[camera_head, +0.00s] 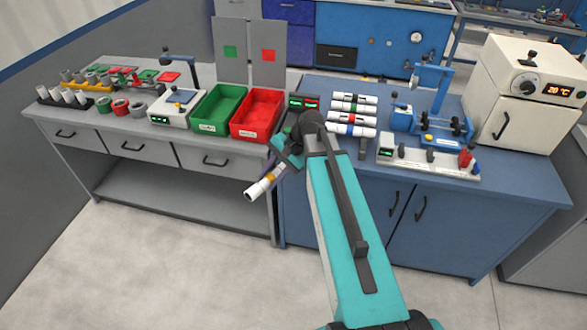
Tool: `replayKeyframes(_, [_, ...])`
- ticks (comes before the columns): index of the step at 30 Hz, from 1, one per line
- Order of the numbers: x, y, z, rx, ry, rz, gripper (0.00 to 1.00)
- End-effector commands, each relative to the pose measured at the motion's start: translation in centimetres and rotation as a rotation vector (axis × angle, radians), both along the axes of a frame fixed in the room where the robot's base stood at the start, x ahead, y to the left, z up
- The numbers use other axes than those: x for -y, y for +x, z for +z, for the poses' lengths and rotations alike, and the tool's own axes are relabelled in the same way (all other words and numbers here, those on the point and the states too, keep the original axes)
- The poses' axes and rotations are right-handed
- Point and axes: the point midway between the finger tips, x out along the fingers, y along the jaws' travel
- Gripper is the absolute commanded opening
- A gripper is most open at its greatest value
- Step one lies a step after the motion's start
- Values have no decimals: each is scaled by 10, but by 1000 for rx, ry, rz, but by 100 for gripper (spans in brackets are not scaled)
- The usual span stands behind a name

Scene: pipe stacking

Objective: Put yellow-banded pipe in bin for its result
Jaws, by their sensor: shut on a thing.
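My gripper (284,168) is shut on a white pipe with a yellow band (257,190). The pipe slants down to the left, in front of the benches' front edge. Part of its upper end is hidden by my gripper. A green bin (207,126) and a red bin (250,134) stand side by side on the grey bench, up and left of my gripper. A small dark device (303,100) with a green and a red lit part sits right of the red bin; its readout is too small to tell.
Several banded white pipes (352,119) lie in a rack on the blue bench. A gauge station (428,157) and a blue clamp fixture (402,118) stand to the right. A scale (176,108) and upright panels (268,50) stand by the bins. The floor ahead is clear.

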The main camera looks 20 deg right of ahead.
Motion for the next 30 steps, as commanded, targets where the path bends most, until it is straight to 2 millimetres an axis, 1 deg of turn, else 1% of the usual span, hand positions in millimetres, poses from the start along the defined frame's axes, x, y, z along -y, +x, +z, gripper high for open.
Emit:
replayKeyframes(1, [-12,-2,-5,-1,0,18,3])
replayKeyframes(3, [-24,-3,-9,0,0,34,3])
replayKeyframes(7, [-35,-4,-12,0,0,49,3])
replayKeyframes(10, [-38,-3,-13,0,0,51,3])
replayKeyframes(22, [-36,-3,-12,0,0,49,3])
replayKeyframes(30, [-40,-3,-12,0,0,56,3])
